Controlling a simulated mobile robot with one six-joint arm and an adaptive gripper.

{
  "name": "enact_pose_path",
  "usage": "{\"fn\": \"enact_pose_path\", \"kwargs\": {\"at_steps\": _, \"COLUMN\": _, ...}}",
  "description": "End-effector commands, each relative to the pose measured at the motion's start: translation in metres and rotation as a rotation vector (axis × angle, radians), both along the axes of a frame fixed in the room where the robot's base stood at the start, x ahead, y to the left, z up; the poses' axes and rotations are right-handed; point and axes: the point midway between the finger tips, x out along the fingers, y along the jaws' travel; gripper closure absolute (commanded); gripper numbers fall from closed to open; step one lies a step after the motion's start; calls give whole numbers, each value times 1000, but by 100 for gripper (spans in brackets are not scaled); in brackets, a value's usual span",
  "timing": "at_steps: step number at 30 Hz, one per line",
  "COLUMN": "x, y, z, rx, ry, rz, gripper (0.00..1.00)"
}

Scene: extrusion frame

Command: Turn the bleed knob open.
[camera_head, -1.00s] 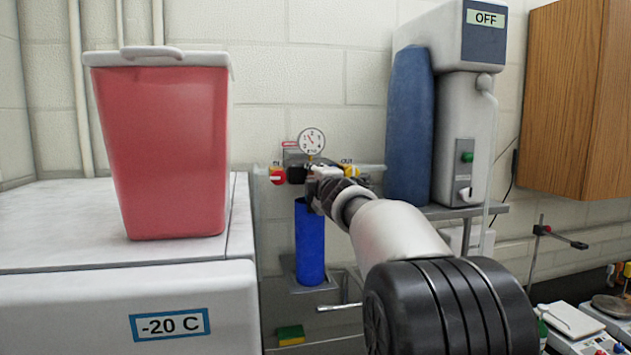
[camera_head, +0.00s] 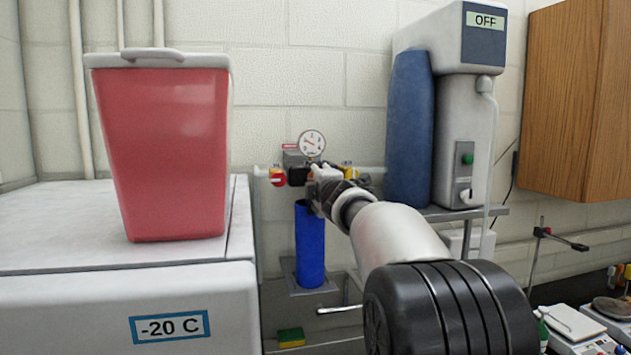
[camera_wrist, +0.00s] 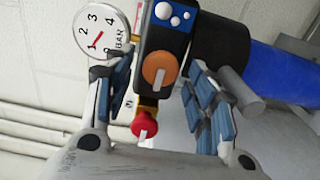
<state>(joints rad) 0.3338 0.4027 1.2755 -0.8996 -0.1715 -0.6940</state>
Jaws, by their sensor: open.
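An orange round knob with a pale pointer bar (camera_wrist: 158,70), which I take for the bleed knob, sits on the front of a dark regulator block (camera_wrist: 167,30) in the wrist view. My gripper (camera_wrist: 160,98) is open; its blue-padded fingers stand on either side of the knob's line, apart from it. Nothing is held. In the head view my gripper (camera_head: 314,183) is in front of the block and hides the knob. The pressure gauge (camera_head: 312,143) is above the block; in the wrist view its red needle (camera_wrist: 97,40) is near 1.
A red valve (camera_head: 278,178) is left of the block and a yellow valve (camera_head: 349,172) right of it, partly hidden. A blue cylinder (camera_head: 310,245) hangs below. A red bin (camera_head: 165,150) stands on the freezer (camera_head: 60,220) at left; a dispenser (camera_head: 468,135) is at right.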

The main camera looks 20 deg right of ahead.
Motion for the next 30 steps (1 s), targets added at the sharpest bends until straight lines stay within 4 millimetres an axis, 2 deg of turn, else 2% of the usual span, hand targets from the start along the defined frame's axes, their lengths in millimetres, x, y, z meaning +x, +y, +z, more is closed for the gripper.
{"fn": "enact_pose_path", "kwargs": {"at_steps": 7, "x": -2, "y": 0, "z": 0, "rx": 1, "ry": 0, "rz": 0, "gripper": 49}}
{"fn": "enact_pose_path", "kwargs": {"at_steps": 11, "x": -13, "y": 2, "z": 1, "rx": 1, "ry": 0, "rz": 0, "gripper": 49}}
{"fn": "enact_pose_path", "kwargs": {"at_steps": 24, "x": -95, "y": 19, "z": 1, "rx": 0, "ry": 0, "rz": -1, "gripper": 49}}
{"fn": "enact_pose_path", "kwargs": {"at_steps": 30, "x": -115, "y": 23, "z": 0, "rx": 0, "ry": -1, "rz": 0, "gripper": 49}}
